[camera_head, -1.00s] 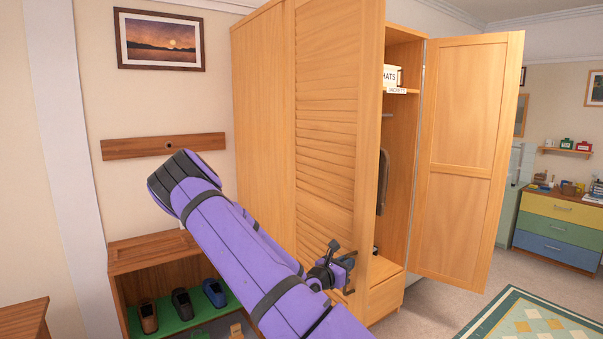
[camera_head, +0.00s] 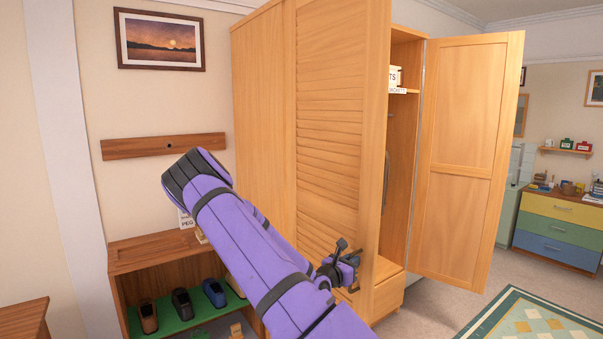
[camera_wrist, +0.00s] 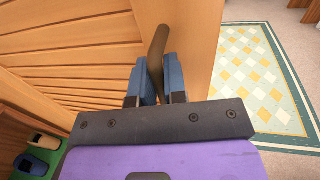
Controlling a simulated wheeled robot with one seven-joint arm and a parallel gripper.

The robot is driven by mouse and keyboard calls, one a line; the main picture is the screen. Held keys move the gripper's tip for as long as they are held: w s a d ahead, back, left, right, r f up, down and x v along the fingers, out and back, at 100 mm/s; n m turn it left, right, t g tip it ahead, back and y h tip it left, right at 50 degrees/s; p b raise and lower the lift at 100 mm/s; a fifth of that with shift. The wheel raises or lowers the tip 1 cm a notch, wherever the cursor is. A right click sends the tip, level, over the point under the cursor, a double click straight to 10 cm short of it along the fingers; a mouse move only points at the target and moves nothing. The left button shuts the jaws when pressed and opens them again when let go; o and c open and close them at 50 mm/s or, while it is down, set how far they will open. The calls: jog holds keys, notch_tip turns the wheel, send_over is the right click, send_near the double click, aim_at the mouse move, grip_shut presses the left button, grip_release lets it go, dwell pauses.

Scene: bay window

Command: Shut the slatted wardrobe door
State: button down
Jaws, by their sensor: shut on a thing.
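The slatted wardrobe door (camera_head: 330,130) stands ajar in the head view, swung out from the wooden wardrobe (camera_head: 262,130). The slats also show at the left of the wrist view (camera_wrist: 70,60). My gripper (camera_head: 345,268) is at the door's lower outer edge. In the wrist view my gripper's blue fingers (camera_wrist: 160,85) are shut on the dark bar handle (camera_wrist: 158,45) of the door. The second, plain-panelled door (camera_head: 465,150) stands wide open on the right. The slatted door hides part of the wardrobe's inside.
A shoe bench (camera_head: 150,256) with several shoes stands left of the wardrobe, behind my arm. A patterned rug (camera_head: 535,315) lies on the floor at the right. A chest of coloured drawers (camera_head: 557,225) stands far right.

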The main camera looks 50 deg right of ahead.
aim_at(362, 257)
jog(key=shift+d, duration=0.15)
jog(key=shift+s+d+t, duration=0.3)
jog(key=shift+d, duration=0.5)
jog(key=shift+s+d+n+t, duration=0.25)
jog(key=shift+d+n+t, duration=0.25)
jog(key=shift+d, duration=0.5)
jog(key=shift+d, duration=0.1)
jog(key=shift+s+d+t, duration=0.2)
jog(key=shift+d+t, duration=0.1)
jog(key=shift+d, duration=0.55)
jog(key=shift+s+d+n+t, duration=0.15)
jog(key=shift+d+n+t, duration=0.15)
jog(key=shift+d, duration=0.7)
